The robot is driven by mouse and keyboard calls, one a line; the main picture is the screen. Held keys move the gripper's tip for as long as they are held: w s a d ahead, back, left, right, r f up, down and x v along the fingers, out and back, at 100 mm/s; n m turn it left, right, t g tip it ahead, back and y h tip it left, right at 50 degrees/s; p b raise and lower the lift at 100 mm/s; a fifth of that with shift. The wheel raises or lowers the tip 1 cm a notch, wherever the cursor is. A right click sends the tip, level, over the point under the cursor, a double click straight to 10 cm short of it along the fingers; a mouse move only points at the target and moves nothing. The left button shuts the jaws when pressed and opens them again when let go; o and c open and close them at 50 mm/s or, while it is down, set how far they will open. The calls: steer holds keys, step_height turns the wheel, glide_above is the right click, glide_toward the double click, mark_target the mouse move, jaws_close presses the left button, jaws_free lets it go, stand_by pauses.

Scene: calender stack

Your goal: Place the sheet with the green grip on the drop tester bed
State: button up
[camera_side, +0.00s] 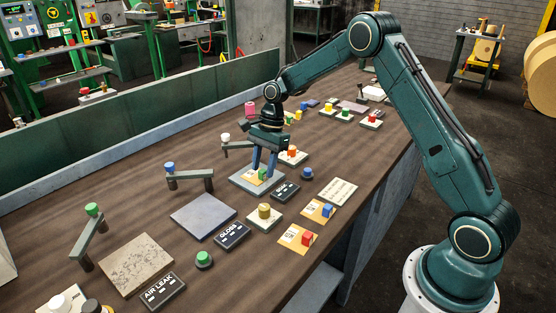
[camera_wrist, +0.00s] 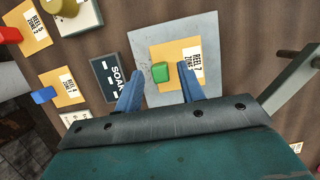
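The tan sheet (camera_side: 252,177) with the green grip (camera_side: 262,174) lies on a grey square plate (camera_side: 241,183) beside the SOAK label. In the wrist view the same sheet (camera_wrist: 174,53) carries printed text, and its green block grip (camera_wrist: 160,72) stands up from it. My gripper (camera_wrist: 161,74) is open, its two blue fingers on either side of the green grip with a visible gap on both sides. In the side view my gripper (camera_side: 265,172) points down over the sheet and partly covers it. I cannot tell which bed is the drop tester's; the far labels are unreadable.
Sheets with a blue grip (camera_side: 327,210) and a red grip (camera_side: 308,239) lie nearby. A blue-grey plate (camera_side: 203,215) sits by the GLOSS label (camera_side: 232,235). A speckled plate (camera_side: 136,264) sits by the AIR LEAK label (camera_side: 162,291). Levers with coloured knobs stand along the back.

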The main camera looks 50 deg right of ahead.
steer(key=v, duration=1.2)
stand_by(0.5)
steer(key=s+a+r+n+t+h, duration=0.1)
steer(key=s+a+r+n+t, duration=0.1)
steer(key=s+a+r+n, duration=0.4)
steer(key=s+a+r+n+t+h, duration=0.1)
steer(key=s+a+r+n, duration=0.2)
steer(key=s+r, duration=0.55)
steer(key=s+f+n+t, duration=0.1)
steer(key=s+n, duration=0.3)
steer(key=s, duration=0.5)
steer(key=s+f+n+t+h, duration=0.1)
steer(key=s+f+n, duration=0.2)
steer(key=s, duration=0.7)
steer(key=shift+s+f+n+t, duration=0.15)
steer(key=shift+f+n+t, duration=0.2)
steer(key=shift+n, duration=0.65)
